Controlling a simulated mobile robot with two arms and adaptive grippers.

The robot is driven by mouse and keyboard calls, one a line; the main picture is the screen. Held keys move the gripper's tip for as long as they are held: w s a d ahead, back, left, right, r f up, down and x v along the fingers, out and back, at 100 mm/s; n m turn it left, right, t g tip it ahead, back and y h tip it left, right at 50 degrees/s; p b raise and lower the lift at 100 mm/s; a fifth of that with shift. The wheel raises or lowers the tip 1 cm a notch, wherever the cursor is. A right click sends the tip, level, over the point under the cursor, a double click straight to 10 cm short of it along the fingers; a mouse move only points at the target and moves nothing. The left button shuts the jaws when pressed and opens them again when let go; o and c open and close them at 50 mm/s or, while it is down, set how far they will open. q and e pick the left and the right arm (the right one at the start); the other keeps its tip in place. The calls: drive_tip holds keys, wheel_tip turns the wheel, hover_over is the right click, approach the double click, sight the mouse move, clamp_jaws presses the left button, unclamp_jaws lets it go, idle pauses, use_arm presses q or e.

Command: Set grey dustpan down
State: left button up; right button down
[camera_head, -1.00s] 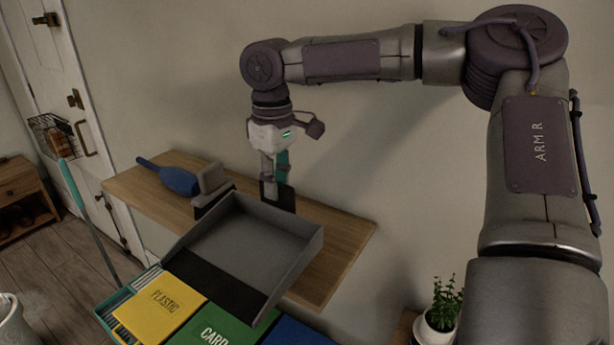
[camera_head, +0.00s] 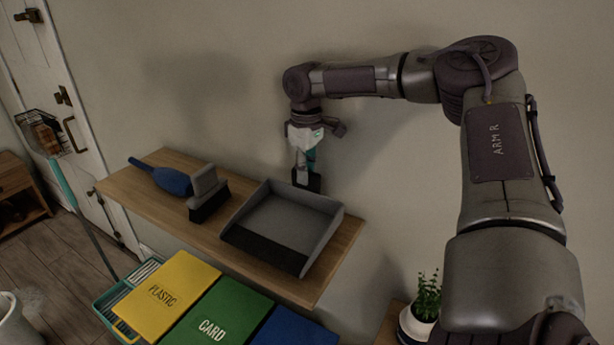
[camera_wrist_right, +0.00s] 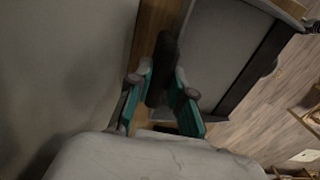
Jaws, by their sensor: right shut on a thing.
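The grey dustpan (camera_head: 292,218), with a black front lip, is over the right part of the wooden wall shelf (camera_head: 210,233). It looks level and at or very near the shelf top; a small gap cannot be ruled out. My right gripper (camera_head: 306,178) is at the dustpan's back, by the wall, shut on its dark handle. In the right wrist view the teal fingers (camera_wrist_right: 162,88) stand on either side of the black handle, with the grey pan (camera_wrist_right: 225,50) beyond. My left gripper is not in view.
A blue brush (camera_head: 170,181) and a grey block-shaped brush with dark bristles (camera_head: 207,190) lie left of the dustpan. Below the shelf stand yellow (camera_head: 170,295), green (camera_head: 222,315) and blue bin lids. A potted plant (camera_head: 425,305) is at lower right.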

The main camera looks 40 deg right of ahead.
drive_tip(key=shift+f, duration=0.7)
drive_tip(key=shift+d+f+p, duration=0.1)
drive_tip(key=shift+f+p, duration=0.15)
drive_tip(key=shift+p, duration=0.35)
drive_tip(key=shift+w+d+f, duration=0.1)
drive_tip(key=shift+d+f, duration=0.05)
drive_tip(key=shift+f, duration=0.25)
drive_tip(key=c, duration=1)
unclamp_jaws()
drive_tip(key=shift+c, duration=0.2)
drive_tip(key=shift+r, duration=0.1)
wheel_tip(320, 180, up, 12)
drive_tip(key=shift+f+b, duration=0.1)
drive_tip(key=shift+b, duration=0.85)
